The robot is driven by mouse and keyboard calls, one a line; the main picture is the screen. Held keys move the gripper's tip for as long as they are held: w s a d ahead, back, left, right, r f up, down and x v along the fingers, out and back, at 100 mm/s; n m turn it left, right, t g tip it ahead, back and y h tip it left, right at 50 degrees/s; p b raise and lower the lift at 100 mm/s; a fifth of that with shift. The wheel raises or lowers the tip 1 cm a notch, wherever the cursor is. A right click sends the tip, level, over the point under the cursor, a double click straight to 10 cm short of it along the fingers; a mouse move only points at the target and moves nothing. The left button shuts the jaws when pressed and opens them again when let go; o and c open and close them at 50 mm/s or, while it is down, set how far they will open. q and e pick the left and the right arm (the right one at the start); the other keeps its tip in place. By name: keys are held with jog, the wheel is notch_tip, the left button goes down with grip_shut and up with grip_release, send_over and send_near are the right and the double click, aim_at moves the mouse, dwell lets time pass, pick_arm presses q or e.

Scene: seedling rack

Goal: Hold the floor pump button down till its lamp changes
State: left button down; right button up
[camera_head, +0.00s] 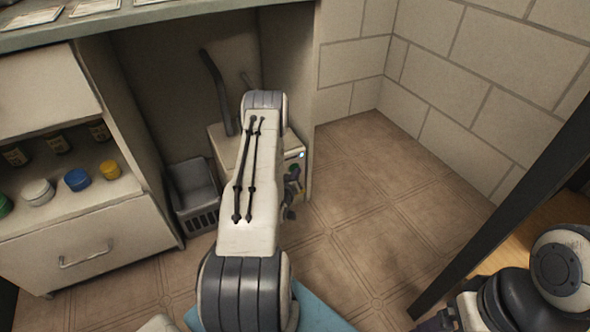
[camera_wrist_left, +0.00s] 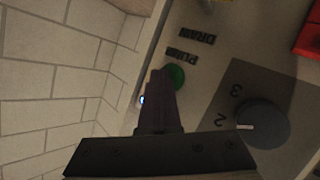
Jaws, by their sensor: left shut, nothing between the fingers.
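The pump unit is a pale box (camera_head: 228,142) on the floor under the counter. In the left wrist view its panel shows a round green button (camera_wrist_left: 177,76) beside the label PUMP. A small lamp (camera_wrist_left: 141,99) glows blue-white; it also shows in the head view (camera_head: 301,154). My left gripper (camera_wrist_left: 160,73) is shut and empty, its tips overlapping the green button's left edge. I cannot tell whether they touch or press it. In the head view the left gripper (camera_head: 291,190) is dark and partly hidden by my forearm.
The panel also has a dark knob (camera_wrist_left: 259,122) with numbers, a red part (camera_wrist_left: 308,38) and a DRAIN label (camera_wrist_left: 197,37). A grey crate (camera_head: 193,187) stands left of the pump. A drawer cabinet (camera_head: 125,225) is further left. Tiled floor (camera_head: 375,200) at right is clear.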

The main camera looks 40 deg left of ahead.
pick_arm(q)
jog(key=shift+s+d, duration=0.3)
jog(key=shift+d, duration=0.35)
jog(key=shift+s+d+p, duration=0.3)
jog(key=shift+d+p, duration=0.05)
jog(key=shift+d, duration=0.45)
jog(key=shift+s+d+p, duration=0.35)
jog(key=shift+d, duration=0.4)
jog(key=shift+s+d+p, duration=0.3)
jog(key=shift+d+p, duration=0.05)
jog(key=shift+d, duration=0.45)
